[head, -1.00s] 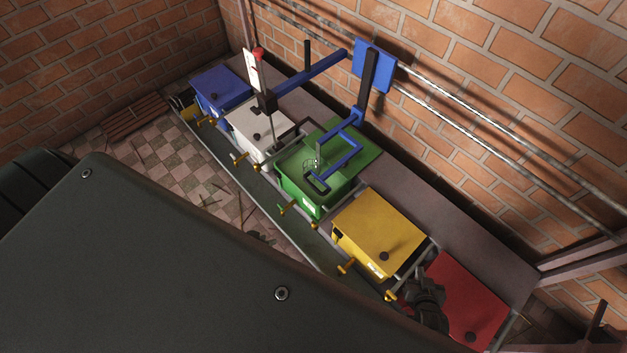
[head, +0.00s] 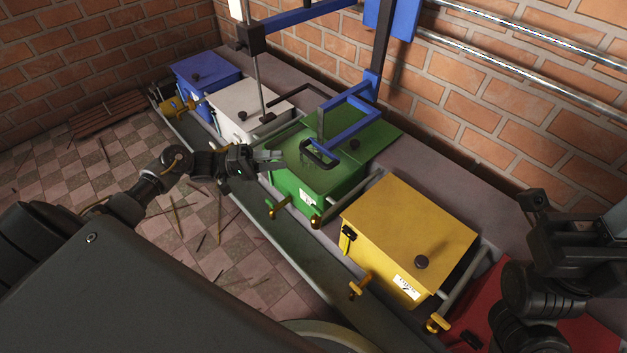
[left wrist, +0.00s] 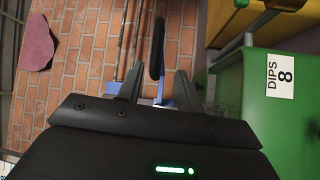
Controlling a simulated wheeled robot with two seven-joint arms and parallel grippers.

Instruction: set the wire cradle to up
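The wire cradle's black loop handle (head: 319,154) hangs from a blue bracket (head: 355,118) over the green box (head: 325,190). Its wire part is faint and partly hidden at the box opening. My left gripper (head: 280,161) is just left of the handle, above the front edge of the green box, not touching it. In the left wrist view its two fingers (left wrist: 157,84) are apart, and the dark handle (left wrist: 157,48) shows beyond the gap. Nothing is held. My right arm is at the right edge above the red box (head: 475,315); its fingers cannot be made out.
A yellow box (head: 410,230) stands right of the green one; a white box (head: 240,112) and a blue box (head: 205,80) stand left. Pipes (head: 520,50) run along the brick wall.

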